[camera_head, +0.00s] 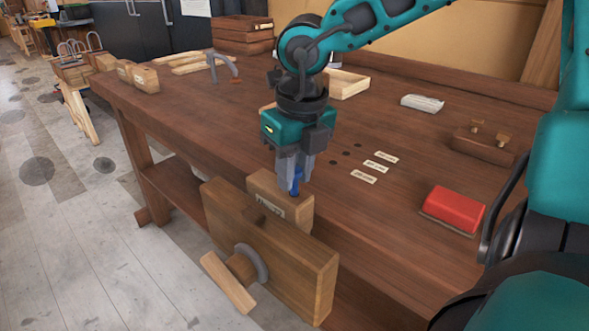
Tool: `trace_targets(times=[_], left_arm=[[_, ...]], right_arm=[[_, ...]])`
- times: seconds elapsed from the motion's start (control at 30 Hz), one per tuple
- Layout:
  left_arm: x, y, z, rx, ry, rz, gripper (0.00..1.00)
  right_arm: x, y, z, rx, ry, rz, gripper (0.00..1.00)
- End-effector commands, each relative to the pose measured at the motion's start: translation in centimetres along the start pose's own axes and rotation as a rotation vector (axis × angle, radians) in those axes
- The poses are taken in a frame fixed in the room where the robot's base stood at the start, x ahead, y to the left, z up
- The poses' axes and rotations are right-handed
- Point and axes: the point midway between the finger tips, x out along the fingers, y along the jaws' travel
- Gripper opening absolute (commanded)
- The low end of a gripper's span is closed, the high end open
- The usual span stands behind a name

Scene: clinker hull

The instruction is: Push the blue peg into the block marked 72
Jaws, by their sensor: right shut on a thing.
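A pale wooden block (300,209) with a white label is held in the wooden vise (310,265) at the bench's front edge. The label's print is too blurred to read surely. My right gripper (295,187) points down just above the block's top and is shut on the blue peg (297,178). The peg is upright, mostly hidden between the fingers. Its lower end is at the block's top, but I cannot tell whether it is in a hole. My left gripper is not in view.
A red-topped pad (455,206) and a wooden tool (483,147) lie to the right. Paper labels (380,156) and dark round spots lie behind the vise. Smaller wooden blocks (138,77) stand at the far left corner. The bench's left middle is clear.

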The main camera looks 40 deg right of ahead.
Motion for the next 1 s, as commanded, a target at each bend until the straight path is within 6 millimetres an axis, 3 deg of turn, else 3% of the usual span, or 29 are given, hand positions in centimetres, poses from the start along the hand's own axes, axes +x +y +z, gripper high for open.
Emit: trace_targets(times=[0.37, 0.4, 0.6, 0.7, 1.0], left_arm=[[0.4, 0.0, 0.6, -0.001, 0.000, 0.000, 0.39], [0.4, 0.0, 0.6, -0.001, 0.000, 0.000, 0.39], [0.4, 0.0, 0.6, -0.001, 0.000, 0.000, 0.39], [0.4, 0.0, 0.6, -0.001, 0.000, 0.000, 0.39], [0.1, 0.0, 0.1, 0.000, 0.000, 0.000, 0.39]], right_arm=[[0.5, 0.0, -0.1, 0.000, 0.001, 0.000, 0.00], [0.6, 0.0, -0.1, 0.000, 0.001, 0.001, 0.30], [0.5, 0.0, -0.1, 0.000, 0.001, 0.000, 0.49], [0.5, 0.0, -0.1, 0.000, 0.000, 0.000, 0.56], [-0.3, 0.0, 0.1, 0.000, -0.002, 0.000, 0.56]])
